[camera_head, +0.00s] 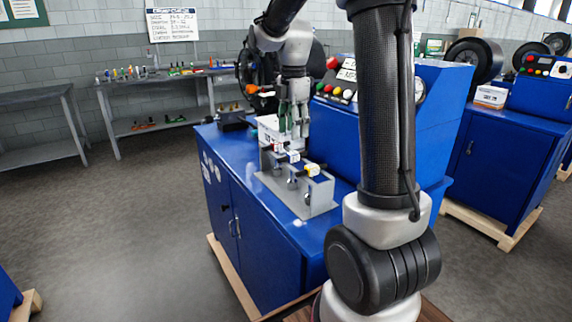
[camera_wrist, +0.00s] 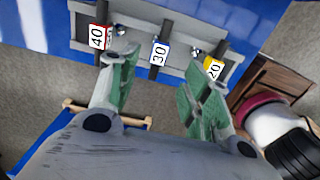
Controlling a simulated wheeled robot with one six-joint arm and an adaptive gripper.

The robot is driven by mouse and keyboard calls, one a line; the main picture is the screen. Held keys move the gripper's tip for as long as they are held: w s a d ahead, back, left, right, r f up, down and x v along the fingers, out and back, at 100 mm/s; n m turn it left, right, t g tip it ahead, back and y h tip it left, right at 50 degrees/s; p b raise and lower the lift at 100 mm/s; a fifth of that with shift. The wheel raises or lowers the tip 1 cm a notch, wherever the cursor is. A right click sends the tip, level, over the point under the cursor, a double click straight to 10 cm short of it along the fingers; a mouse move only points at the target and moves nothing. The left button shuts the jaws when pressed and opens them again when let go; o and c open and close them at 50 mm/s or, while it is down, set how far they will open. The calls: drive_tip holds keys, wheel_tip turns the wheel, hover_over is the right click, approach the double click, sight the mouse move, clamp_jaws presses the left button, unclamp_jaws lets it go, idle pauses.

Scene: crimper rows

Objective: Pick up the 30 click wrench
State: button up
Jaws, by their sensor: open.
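The 30 click wrench (camera_wrist: 159,54) shows a white tag with a blue edge and sits in a grey rack (camera_wrist: 140,38). The 40 wrench with a red tag (camera_wrist: 98,38) is left of it and the 20 wrench with a yellow tag (camera_wrist: 214,69) is right of it in the wrist view. My gripper (camera_wrist: 162,70) is open with green pads, and the 30 tag appears between its fingertips, with nothing held. In the head view my gripper (camera_head: 293,126) is above the rack (camera_head: 318,197) near the blue-edged tag (camera_head: 293,156); whether it touches the wrench is unclear.
The rack stands on a blue cabinet (camera_head: 255,200) with a blue machine (camera_head: 435,110) with coloured buttons close behind. A workbench (camera_head: 160,80) with small items stands at the back wall.

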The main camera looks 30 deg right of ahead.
sight(293, 153)
wheel_tip(293, 153, down, 8)
drive_tip(key=shift+w+d+r, duration=0.1)
drive_tip(key=shift+r, duration=0.1)
clamp_jaws()
